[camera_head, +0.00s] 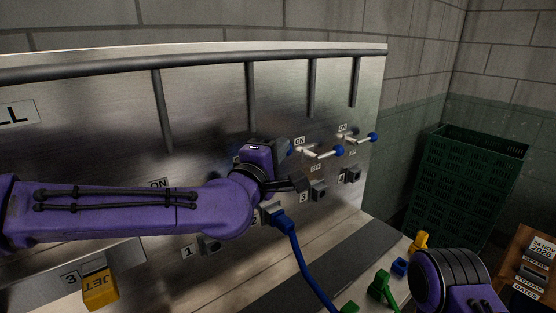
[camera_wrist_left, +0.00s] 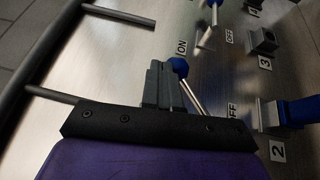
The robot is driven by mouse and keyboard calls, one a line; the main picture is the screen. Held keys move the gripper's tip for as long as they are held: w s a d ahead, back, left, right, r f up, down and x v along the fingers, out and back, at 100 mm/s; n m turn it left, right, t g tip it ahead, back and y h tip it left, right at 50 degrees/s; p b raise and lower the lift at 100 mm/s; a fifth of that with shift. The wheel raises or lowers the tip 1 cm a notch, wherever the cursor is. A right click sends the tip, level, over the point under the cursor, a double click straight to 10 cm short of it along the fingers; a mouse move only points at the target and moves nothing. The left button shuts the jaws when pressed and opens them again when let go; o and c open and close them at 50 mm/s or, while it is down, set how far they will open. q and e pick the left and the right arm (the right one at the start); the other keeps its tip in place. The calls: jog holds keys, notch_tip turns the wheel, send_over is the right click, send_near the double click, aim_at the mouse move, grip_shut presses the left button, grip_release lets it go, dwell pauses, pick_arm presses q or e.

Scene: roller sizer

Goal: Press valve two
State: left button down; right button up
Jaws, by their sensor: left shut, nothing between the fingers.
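Valve two's lever has a blue knob (camera_wrist_left: 179,66) and a pale stem, between its ON and OFF labels in the left wrist view. In the head view only a bit of blue shows beside the fingertips; my arm hides the rest. My left gripper (camera_head: 283,149) is shut and empty, close to the metal panel (camera_head: 210,110). In the left wrist view its dark fingers (camera_wrist_left: 160,84) are right beside the knob; I cannot tell whether they touch. The number 2 label (camera_wrist_left: 277,151) is by the port below. My right gripper is out of view.
A blue hose (camera_head: 300,250) runs from the port below valve two. Two more blue-tipped levers (camera_head: 325,153) (camera_head: 360,138) are to the right. A yellow JET nozzle (camera_head: 100,290) hangs at lower left. A green crate (camera_head: 465,185) stands at right.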

pick_arm(q)
jog(key=shift+m+g+y, duration=0.3)
jog(key=shift+m+g, duration=0.1)
jog(key=shift+g, duration=0.3)
jog(key=d+f, duration=0.1)
jog(key=w+d+f, duration=0.1)
jog(key=w+d+f+p, duration=0.1)
jog(key=shift+w+d+f, duration=0.1)
jog(key=shift+w+f, duration=0.15)
jog(key=shift+f, duration=0.1)
